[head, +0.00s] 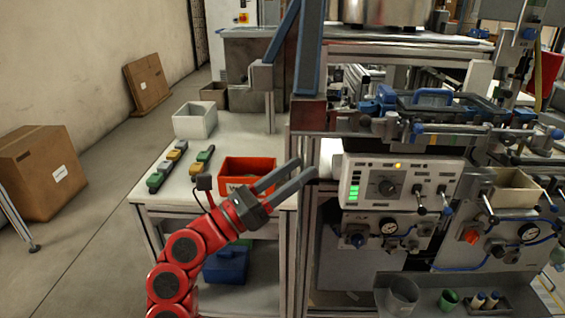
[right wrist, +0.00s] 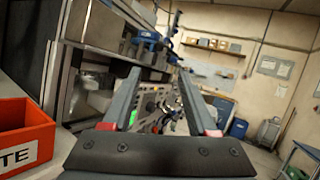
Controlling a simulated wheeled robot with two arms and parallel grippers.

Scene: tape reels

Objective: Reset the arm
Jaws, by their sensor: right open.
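My right gripper (head: 306,168) is at the end of my red arm in the head view, raised in front of the white table and the left end of the machine. Its two dark fingers point right and slightly up, spread apart. In the right wrist view the same gripper (right wrist: 159,74) shows open with nothing between its fingers. A white rounded part (head: 329,155) on the machine's left end lies close to the fingertips; I cannot tell whether they touch. My left gripper is not in view.
The white table (head: 228,131) holds a red bin (head: 247,164), which also shows in the right wrist view (right wrist: 24,140), a white bin (head: 195,120) and small coloured items. The control panel (head: 405,180) stands to the right. Cardboard boxes (head: 42,172) stand on the open floor at left.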

